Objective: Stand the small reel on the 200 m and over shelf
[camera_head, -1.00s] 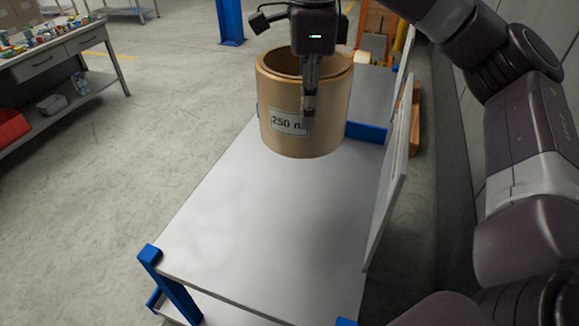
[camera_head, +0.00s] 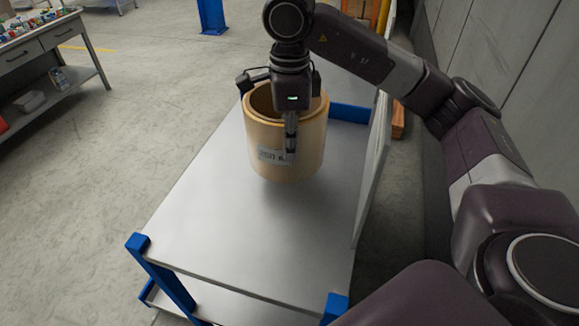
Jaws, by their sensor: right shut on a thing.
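The small reel (camera_head: 257,128), a tan hollow cylinder with a white label reading about "250 m", is upright over the far part of a grey shelf (camera_head: 235,235) with blue corner posts. My right gripper (camera_head: 291,145) comes down from above and is shut on the reel's near wall, one finger showing outside over the label. A soft shadow lies under the reel; I cannot tell whether its base touches the shelf. No shelf sign is readable. My left gripper is not in view.
A pale upright panel (camera_head: 374,165) runs along the shelf's right side, and a blue strip (camera_head: 350,113) edges its far end. The near shelf surface is bare. A workbench (camera_head: 45,55) with small items stands at the far left.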

